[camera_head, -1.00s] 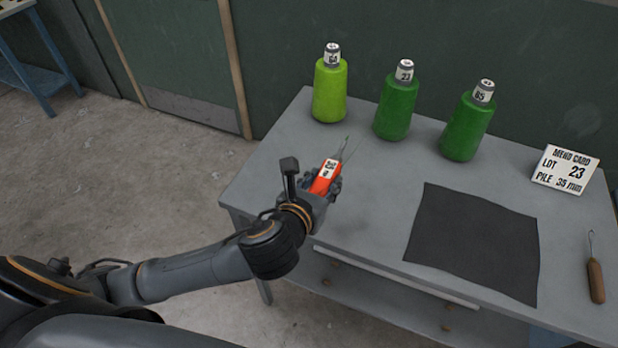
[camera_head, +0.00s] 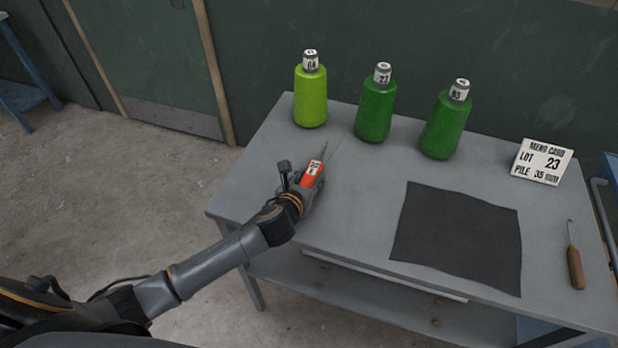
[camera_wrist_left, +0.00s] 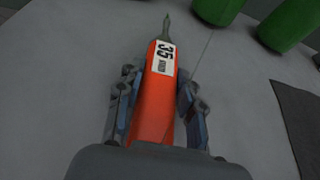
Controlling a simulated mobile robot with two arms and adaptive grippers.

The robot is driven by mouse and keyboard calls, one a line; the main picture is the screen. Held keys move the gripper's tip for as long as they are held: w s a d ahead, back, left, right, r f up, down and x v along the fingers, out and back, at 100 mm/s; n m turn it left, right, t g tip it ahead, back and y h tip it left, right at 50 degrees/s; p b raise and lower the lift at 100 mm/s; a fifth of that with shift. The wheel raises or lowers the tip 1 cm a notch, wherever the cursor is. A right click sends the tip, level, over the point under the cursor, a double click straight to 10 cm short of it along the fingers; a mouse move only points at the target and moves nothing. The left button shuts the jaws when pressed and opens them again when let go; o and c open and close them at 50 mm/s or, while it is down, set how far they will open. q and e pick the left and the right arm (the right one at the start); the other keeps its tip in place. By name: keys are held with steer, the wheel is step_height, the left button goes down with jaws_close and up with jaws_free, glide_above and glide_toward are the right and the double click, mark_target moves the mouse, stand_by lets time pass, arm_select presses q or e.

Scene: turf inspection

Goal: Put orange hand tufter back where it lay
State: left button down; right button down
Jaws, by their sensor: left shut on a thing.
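The orange hand tufter (camera_head: 313,172) has a white label and a thin metal tip that points toward the back of the table. My left gripper (camera_head: 309,186) is shut on its body, over the left part of the grey table (camera_head: 352,215). In the left wrist view the tufter (camera_wrist_left: 156,101) lies between the two fingers of the gripper (camera_wrist_left: 156,108), and its label reads 35. I cannot tell whether the tufter touches the tabletop. My right gripper is not in view.
Three green yarn cones stand along the back: light green (camera_head: 311,97), darker green (camera_head: 375,110), and another (camera_head: 446,125). A dark mat (camera_head: 457,237) lies at centre right. A mend card (camera_head: 542,161) and a wooden-handled hook tool (camera_head: 576,266) are at the right.

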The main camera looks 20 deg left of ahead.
arm_select(q)
steer(key=shift+f, duration=0.15)
steer(key=shift+f, duration=0.15)
steer(key=c, duration=0.8)
jaws_free()
steer(key=shift+c, duration=0.2)
steer(key=shift+s, duration=0.1)
steer(key=v, duration=1.2)
steer(key=shift+b, duration=0.35)
